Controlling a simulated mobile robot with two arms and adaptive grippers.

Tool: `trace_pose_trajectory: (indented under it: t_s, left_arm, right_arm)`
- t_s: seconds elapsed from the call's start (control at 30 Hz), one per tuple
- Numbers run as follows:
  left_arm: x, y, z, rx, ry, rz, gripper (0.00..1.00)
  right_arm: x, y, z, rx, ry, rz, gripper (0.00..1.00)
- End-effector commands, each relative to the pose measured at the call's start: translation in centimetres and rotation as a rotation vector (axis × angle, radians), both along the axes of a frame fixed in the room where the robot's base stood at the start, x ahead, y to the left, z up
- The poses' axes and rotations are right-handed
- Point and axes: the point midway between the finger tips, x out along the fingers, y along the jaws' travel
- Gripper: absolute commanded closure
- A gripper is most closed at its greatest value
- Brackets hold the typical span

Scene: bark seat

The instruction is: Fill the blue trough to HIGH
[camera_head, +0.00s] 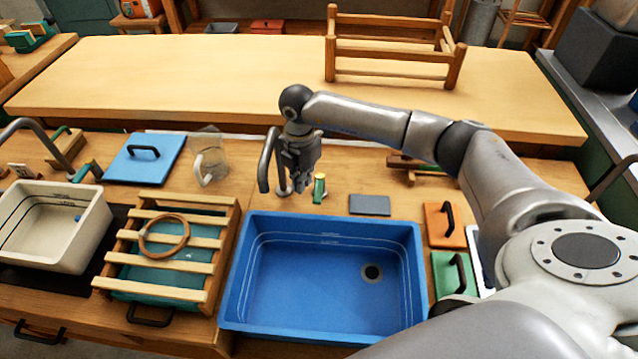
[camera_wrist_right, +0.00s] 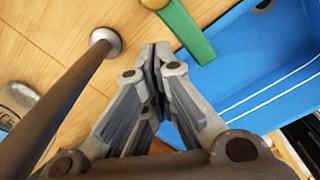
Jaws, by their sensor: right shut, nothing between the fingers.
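The blue trough (camera_head: 325,325) stands at the front centre of the counter, with pale level lines on its inner walls and a dark round drain (camera_head: 371,272) in its floor. I see no water in it. A grey tap (camera_head: 266,165) stands behind its left rear corner. A green lever with a yellow end (camera_head: 319,188) is just right of the tap; it also shows in the wrist view (camera_wrist_right: 193,35). My right gripper (camera_head: 302,188) is shut and empty between tap and lever, close to the lever; contact is unclear. My left gripper is not in view.
A slatted wooden rack (camera_head: 150,262) with a ring on it is left of the trough, beside a cream basin (camera_head: 50,220). A glass jug (camera_head: 210,160) and blue lid (camera_head: 145,158) stand behind.

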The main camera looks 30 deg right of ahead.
Motion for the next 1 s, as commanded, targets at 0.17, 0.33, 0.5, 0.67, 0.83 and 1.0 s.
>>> trace_pose_trajectory:
  t_s: [0.17,0.33,0.5,0.67,0.83,1.0]
  left_arm:
    - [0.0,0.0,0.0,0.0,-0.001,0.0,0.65]
    - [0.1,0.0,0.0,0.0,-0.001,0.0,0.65]
    - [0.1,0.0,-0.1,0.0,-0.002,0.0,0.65]
    - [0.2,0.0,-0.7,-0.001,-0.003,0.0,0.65]
    - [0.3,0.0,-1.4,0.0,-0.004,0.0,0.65]
    - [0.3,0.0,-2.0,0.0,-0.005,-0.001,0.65]
  right_arm:
    - [0.0,0.0,0.0,0.0,0.0,0.0,1.0]
    - [0.0,0.0,0.0,0.0,0.0,0.0,1.0]
    - [0.0,0.0,-0.2,0.0,0.0,0.0,1.0]
    - [0.0,0.0,-1.0,0.0,0.0,0.0,1.0]
    - [0.0,0.0,-2.0,0.0,0.0,0.0,1.0]
    - [0.0,0.0,-3.0,0.0,0.0,0.0,1.0]
